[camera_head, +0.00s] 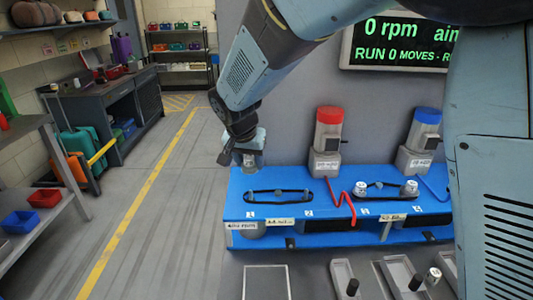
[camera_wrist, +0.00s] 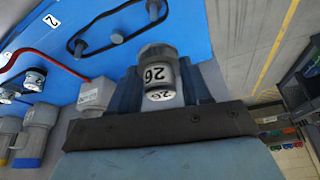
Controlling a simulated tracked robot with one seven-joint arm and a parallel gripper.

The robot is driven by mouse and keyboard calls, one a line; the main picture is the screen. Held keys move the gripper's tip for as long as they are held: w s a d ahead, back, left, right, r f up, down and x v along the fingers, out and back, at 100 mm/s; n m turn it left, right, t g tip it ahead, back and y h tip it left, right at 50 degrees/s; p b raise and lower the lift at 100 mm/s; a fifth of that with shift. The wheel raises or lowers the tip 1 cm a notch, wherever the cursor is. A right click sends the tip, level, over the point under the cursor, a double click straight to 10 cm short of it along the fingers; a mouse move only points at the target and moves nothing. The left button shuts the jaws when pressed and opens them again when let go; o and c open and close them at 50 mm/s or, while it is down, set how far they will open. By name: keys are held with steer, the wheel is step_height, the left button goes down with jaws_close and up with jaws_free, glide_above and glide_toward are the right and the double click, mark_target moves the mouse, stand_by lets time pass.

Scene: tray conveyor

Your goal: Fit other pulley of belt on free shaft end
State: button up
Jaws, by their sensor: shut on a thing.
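My gripper (camera_wrist: 160,88) is shut on a silver pulley (camera_wrist: 156,57) marked 26, held between its two fingers. A second 26 shows just below on the same silver body or a piece touching it; I cannot tell which. In the head view my gripper (camera_head: 244,160) is above the far left end of the blue bench (camera_head: 240,184). A black belt loop (camera_head: 278,202) lies on the bench in front of it, and this belt also shows in the wrist view (camera_wrist: 108,46). Dark round posts stand at its ends and middle. No free shaft end is clearly visible.
A red-capped motor (camera_head: 328,130) and a blue-capped motor (camera_head: 424,140) stand at the back. Silver pulleys (camera_head: 361,188) sit by another belt on the right. A bent red piece (camera_head: 341,203) lies between the belts. Grey trays (camera_head: 265,283) are in front.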

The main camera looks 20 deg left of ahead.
mark_target(249, 172)
steer(key=shift+s+f, duration=0.1)
steer(key=shift+f, duration=2.75)
steer(key=shift+f, duration=2.2)
steer(key=o, duration=1.2)
steer(key=shift+c, duration=0.2)
steer(key=v, duration=1.3)
steer(key=shift+s+r, duration=0.2)
steer(key=shift+r, duration=0.05)
steer(key=shift+w+d, duration=0.1)
steer(key=shift+d, duration=0.1)
